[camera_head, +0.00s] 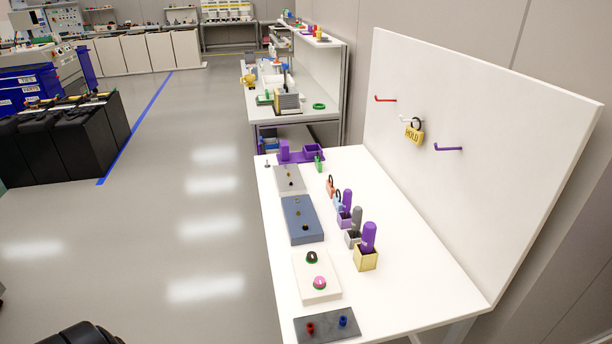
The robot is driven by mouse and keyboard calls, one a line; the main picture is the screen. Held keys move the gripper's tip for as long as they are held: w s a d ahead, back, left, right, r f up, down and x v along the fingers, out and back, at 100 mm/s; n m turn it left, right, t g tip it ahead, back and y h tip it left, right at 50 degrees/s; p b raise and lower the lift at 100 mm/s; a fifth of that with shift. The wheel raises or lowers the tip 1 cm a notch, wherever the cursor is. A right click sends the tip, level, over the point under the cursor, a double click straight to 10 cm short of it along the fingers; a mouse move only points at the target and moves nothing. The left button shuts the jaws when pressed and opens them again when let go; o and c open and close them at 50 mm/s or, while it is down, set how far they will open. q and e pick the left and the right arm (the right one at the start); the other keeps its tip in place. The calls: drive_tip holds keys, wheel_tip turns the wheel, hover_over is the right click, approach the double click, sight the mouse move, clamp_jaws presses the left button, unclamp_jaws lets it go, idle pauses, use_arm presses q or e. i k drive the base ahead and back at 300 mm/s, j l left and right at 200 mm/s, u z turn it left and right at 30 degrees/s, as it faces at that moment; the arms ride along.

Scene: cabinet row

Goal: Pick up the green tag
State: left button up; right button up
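A small green item (318,162), which looks like the green tag, stands at the far end of the white table (420,270). It is just in front of a purple tray (297,157) and is too small to make out in detail. No gripper fingers show in the head view. A black rounded part at the bottom left edge may be mine.
Panels with knobs and buttons, including a blue-grey box (302,219), line the table's left edge. Several small holders with purple and grey handles stand mid-table. A yellow HOLD padlock (414,134) hangs on the backboard (490,140). The table's right part is clear.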

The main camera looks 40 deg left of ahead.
sight(319, 164)
drive_tip(key=k+z, duration=0.35)
drive_tip(key=z, duration=0.15)
drive_tip(key=k+l+z, duration=0.25)
drive_tip(key=z, duration=0.2)
drive_tip(key=j+z, duration=0.3)
drive_tip(key=j, duration=1.75)
